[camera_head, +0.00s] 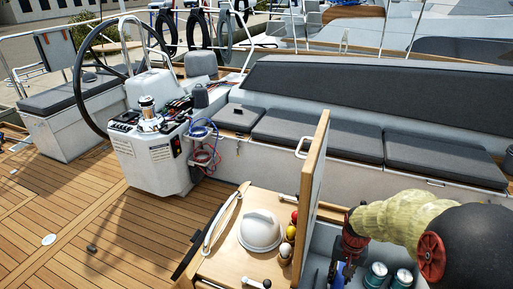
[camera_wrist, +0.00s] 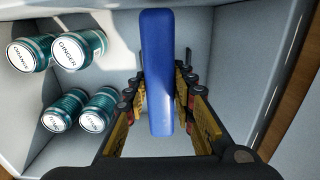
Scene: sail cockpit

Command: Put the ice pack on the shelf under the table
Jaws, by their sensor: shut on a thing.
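The ice pack is a long blue slab (camera_wrist: 158,72) in the wrist view. It stands out lengthwise between the two fingers of my gripper (camera_wrist: 161,88), which is shut on it. In the head view my gripper (camera_head: 349,262) is at the lower right, inside the pale open compartment of the table (camera_head: 318,250), and the ice pack is mostly hidden there. The wooden table top (camera_head: 228,262) is left of the compartment. A shelf under the table cannot be made out.
Several teal cans stand in the compartment, such as a ginger can (camera_wrist: 72,52) left of the ice pack. A raised wooden leaf (camera_head: 314,180) stands beside my arm. The deck (camera_head: 110,220) at left is mostly clear.

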